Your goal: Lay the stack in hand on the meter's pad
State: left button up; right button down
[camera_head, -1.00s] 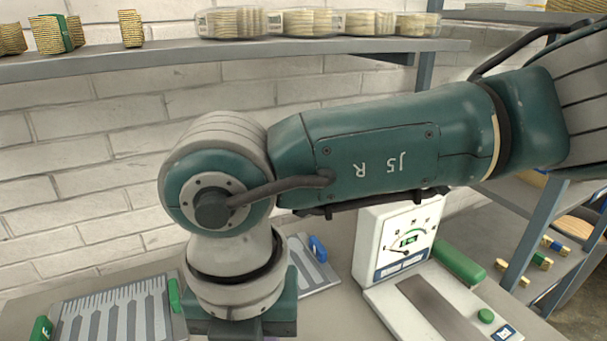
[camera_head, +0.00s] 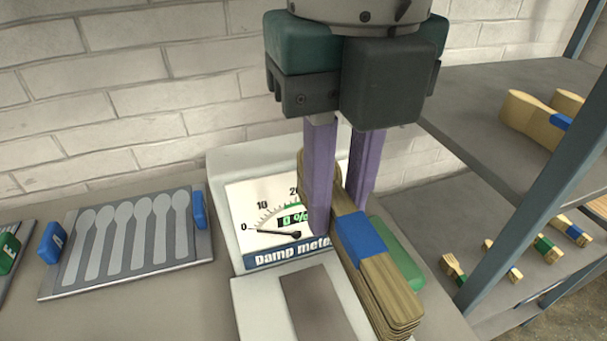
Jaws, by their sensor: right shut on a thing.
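My right gripper (camera_head: 342,205) hangs down from the top of the head view, its purple fingers shut on a stack of wooden spoons (camera_head: 385,285) with a blue band around it. The stack slants from upper left to lower right, in front of the right part of the damp meter (camera_head: 225,165). The meter's dial reads 0 %. Its dark pad (camera_head: 312,305) lies to the left of the stack's near end, and its surface looks bare. I cannot tell the stack's height above the meter. My left gripper is not in view.
A green block (camera_head: 400,262) shows just right of the stack. A grey spoon-mould plate (camera_head: 135,240) with blue handles lies left of the meter. A shelf rack (camera_head: 545,215) with banded wooden pieces stands at the right. Bench between plate and meter is clear.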

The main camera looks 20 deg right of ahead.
send_over(322, 324)
notch_tip(322, 324, down, 14)
jog(key=shift+s+f+b, duration=0.1)
jog(key=shift+f+b, duration=0.1)
jog(key=shift+b, duration=0.2)
notch_tip(322, 324, down, 4)
jog(key=shift+r+b, duration=0.1)
jog(key=shift+b, duration=0.3)
jog(key=shift+f, duration=0.2)
jog(key=c, duration=1.2)
grip_release()
jog(key=shift+f, duration=0.1)
jog(key=shift+c, duration=0.2)
jog(key=o, duration=0.5)
jog(key=shift+c, duration=0.2)
